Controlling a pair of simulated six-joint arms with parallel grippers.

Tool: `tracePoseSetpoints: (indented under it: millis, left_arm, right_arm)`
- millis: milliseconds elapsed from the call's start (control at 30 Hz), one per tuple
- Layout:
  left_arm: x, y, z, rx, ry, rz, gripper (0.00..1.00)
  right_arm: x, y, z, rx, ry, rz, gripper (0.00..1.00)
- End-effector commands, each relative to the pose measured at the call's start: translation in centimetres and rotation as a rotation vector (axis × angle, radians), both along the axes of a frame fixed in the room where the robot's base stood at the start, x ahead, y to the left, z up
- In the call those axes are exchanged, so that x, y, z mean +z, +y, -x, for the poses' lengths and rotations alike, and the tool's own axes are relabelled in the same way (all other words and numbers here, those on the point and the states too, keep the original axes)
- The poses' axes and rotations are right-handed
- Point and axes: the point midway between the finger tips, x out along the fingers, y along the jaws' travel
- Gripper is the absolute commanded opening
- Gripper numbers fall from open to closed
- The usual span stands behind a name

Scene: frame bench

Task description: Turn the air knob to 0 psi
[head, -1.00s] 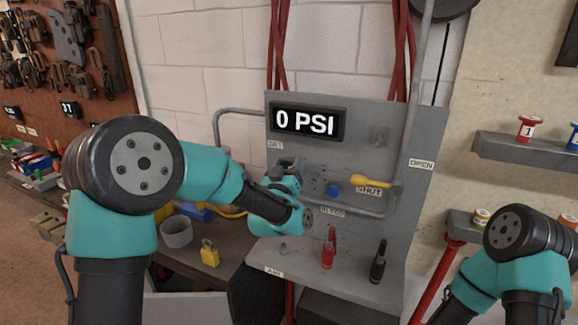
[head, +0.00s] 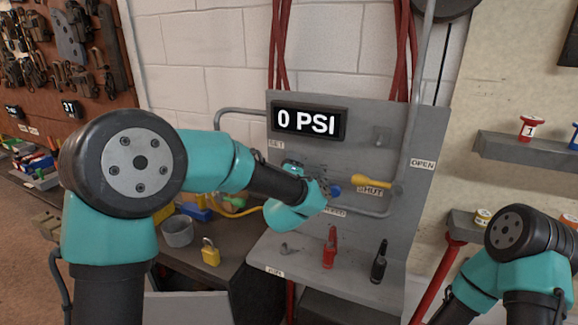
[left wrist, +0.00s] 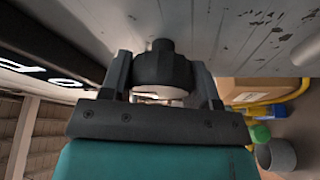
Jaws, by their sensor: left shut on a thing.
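The display (head: 307,122) on the grey panel reads 0 PSI. In the left wrist view the dark round air knob (left wrist: 163,66) sits between the two fingers of my left gripper (left wrist: 163,80), which is shut on it. The knob is on its short stem at the panel face. In the head view my left arm covers the knob and most of the gripper, below the display near the SET label (head: 276,144). My right gripper is out of view; only part of its arm shows at the lower right.
To the right on the panel are a blue knob (head: 334,191) and a yellow lever (head: 371,181) by the SHUT label. A red tool (head: 330,250) and a black tool (head: 379,263) stand on the panel's shelf. A yellow padlock (head: 210,254) stands on the bench at left.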

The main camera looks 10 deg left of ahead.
Motion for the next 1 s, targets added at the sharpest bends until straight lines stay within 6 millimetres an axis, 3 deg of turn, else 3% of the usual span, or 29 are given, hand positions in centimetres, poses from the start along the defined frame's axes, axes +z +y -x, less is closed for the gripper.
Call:
tracePoseSetpoints:
  millis: [300, 767, 800, 1000]
  left_arm:
    - [-0.07, 0.01, 0.01, -0.001, 0.035, 0.129, 0.32]
    - [-0.11, 0.01, 0.02, 0.0, 0.04, 0.148, 0.32]
    - [-0.11, 0.01, 0.01, 0.0, 0.04, 0.148, 0.56]
    - [-0.09, 0.01, 0.0, -0.001, 0.039, 0.147, 0.76]
  right_arm:
    - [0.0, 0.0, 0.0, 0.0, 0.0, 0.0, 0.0]
    - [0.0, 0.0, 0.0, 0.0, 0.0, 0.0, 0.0]
    - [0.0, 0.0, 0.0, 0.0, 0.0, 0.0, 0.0]
    - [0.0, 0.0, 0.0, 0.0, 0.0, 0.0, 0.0]
